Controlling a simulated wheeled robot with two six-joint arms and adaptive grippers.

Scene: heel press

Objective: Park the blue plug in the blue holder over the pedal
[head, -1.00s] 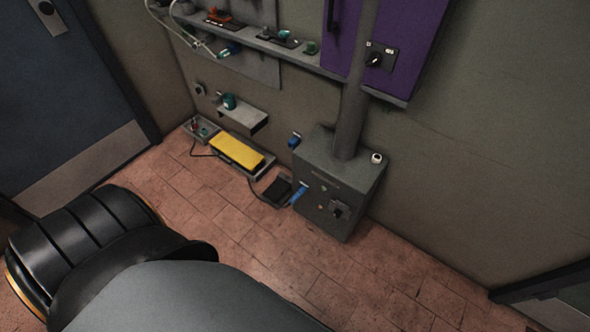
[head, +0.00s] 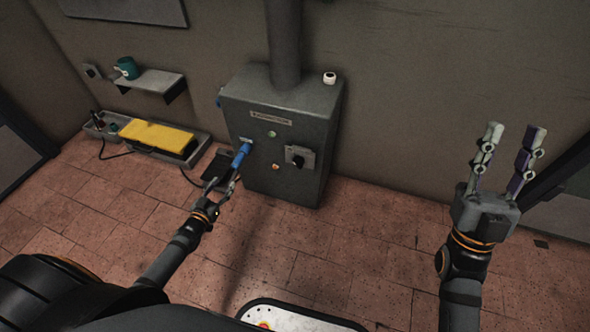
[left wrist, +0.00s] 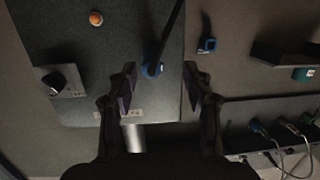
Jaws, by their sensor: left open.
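The blue plug (head: 241,157) is seated in the front of a grey box (head: 262,180); it also shows in the left wrist view (left wrist: 153,69), with a dark cable. My left gripper (head: 222,183) is open just in front of the plug, not closed on it. In the left wrist view the plug lies between the spread fingers (left wrist: 160,78). The blue holder (left wrist: 207,45) is on the wall beside the box; the head view shows only an edge of it (head: 219,97). A dark pedal (head: 216,164) is on the floor left of the box. My right gripper (head: 512,165) is open and empty.
A knob (head: 299,157) projects from the box front. The floor right of the box is clear.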

